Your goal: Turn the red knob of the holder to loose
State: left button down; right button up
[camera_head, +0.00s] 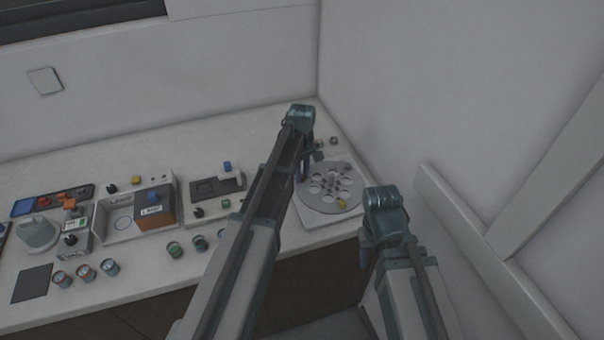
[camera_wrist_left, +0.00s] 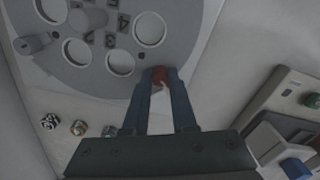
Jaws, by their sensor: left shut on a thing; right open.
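The holder is a round grey disc (camera_head: 348,184) with several holes, on a pale square base at the right end of the counter. The holder (camera_wrist_left: 92,79) fills the upper left of the left wrist view, with numbered labels near its middle. My left gripper (camera_head: 303,172) reaches down at the disc's left edge. In the left wrist view, the left gripper (camera_wrist_left: 160,74) is shut on the red knob (camera_wrist_left: 159,78) at the disc's rim; its fingers partly cover the knob. My right gripper (camera_head: 364,256) is open in front of the counter, apart from the holder and mostly hidden.
A wall (camera_head: 400,90) is close behind the holder.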

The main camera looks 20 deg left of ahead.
pick_arm(q)
jog(key=n, duration=0.4)
jog(key=shift+n, duration=0.3)
jog(key=n, duration=1)
jog(key=shift+n, duration=2.1)
jog(key=c, duration=0.7)
grip_release()
jog(key=shift+r, duration=0.15)
